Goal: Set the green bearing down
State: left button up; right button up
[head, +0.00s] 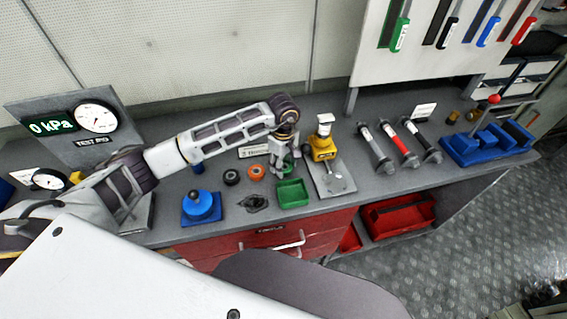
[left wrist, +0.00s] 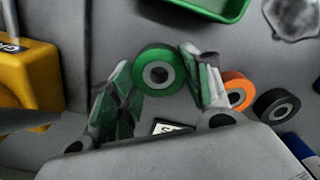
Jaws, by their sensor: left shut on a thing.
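The green bearing (left wrist: 143,82) is a ring with a grey centre, held between the fingertips of my left gripper (left wrist: 160,78) in the left wrist view. In the head view my left gripper (head: 284,164) points down over the bench, just behind the green tray (head: 293,194), and mostly hides the bearing. The gripper is shut on the bearing. The tray's rim also shows at the top of the left wrist view (left wrist: 215,12). I cannot tell whether the bearing touches the bench. My right gripper is not in view.
An orange bearing (head: 256,172) and a black bearing (head: 231,177) lie left of the gripper. A yellow press-like device (head: 323,150) stands close on the right. A blue dome-shaped part (head: 201,205) is further left. A small label (head: 254,152) stands behind the bearings.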

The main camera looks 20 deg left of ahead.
aim_at(284, 165)
pick_arm(q)
jog(key=shift+f, duration=0.15)
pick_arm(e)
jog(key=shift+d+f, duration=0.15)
pick_arm(q)
jog(key=o, duration=1)
jog(key=shift+o, duration=0.2)
jog(key=shift+r, duration=0.35)
notch_tip(284, 165, up, 12)
jog(key=b, duration=0.2)
jog(key=shift+f, duration=0.2)
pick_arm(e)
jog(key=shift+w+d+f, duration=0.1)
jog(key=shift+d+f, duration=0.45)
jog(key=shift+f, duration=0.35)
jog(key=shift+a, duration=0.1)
